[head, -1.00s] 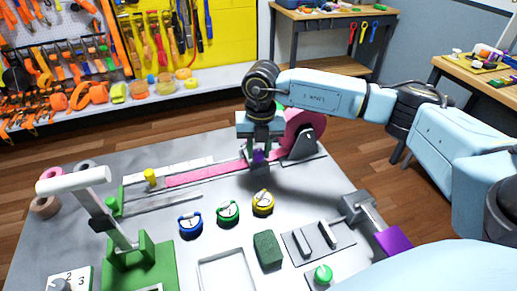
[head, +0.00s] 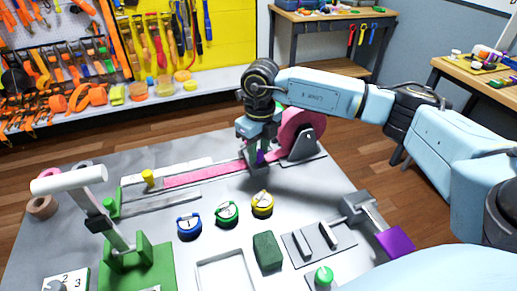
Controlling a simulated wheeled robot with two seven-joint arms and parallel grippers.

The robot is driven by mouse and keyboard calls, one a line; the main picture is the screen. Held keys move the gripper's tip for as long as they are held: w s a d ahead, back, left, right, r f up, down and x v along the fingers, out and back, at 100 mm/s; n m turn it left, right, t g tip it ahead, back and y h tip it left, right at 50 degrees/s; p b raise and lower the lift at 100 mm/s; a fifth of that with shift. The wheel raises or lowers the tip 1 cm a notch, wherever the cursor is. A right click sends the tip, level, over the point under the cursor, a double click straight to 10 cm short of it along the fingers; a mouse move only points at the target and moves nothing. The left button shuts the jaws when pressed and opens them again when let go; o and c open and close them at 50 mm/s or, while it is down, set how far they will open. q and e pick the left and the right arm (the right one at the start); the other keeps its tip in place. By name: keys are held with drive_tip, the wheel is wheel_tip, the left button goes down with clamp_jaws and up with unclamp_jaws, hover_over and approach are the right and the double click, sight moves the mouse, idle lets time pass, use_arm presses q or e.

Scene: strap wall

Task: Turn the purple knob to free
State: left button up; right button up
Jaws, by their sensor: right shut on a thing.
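The purple knob (head: 261,156) stands by the pink strap (head: 205,174), near the strap's right end beside the big pink roll (head: 300,131). My right gripper (head: 257,160) comes down on it from above and is shut on it. The fingers hide most of the knob, so its pointing direction cannot be read. My left gripper is not in view.
A yellow peg (head: 148,177) stands at the strap's left end. A green stand with a white handle (head: 70,180) rises at the left. A dark green block (head: 268,250) lies at the front.

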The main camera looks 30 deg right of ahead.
sight(260, 151)
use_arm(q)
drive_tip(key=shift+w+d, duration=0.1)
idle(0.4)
use_arm(e)
drive_tip(key=o, duration=1)
drive_tip(key=shift+c, duration=0.2)
drive_tip(key=shift+r, duration=0.1)
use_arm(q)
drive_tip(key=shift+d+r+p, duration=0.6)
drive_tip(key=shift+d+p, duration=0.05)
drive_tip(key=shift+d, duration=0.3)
use_arm(e)
wheel_tip(260, 151, up, 13)
drive_tip(key=shift+d+r, duration=0.15)
drive_tip(key=shift+d, duration=0.1)
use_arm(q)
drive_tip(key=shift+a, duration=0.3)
use_arm(e)
drive_tip(key=shift+w, duration=0.1)
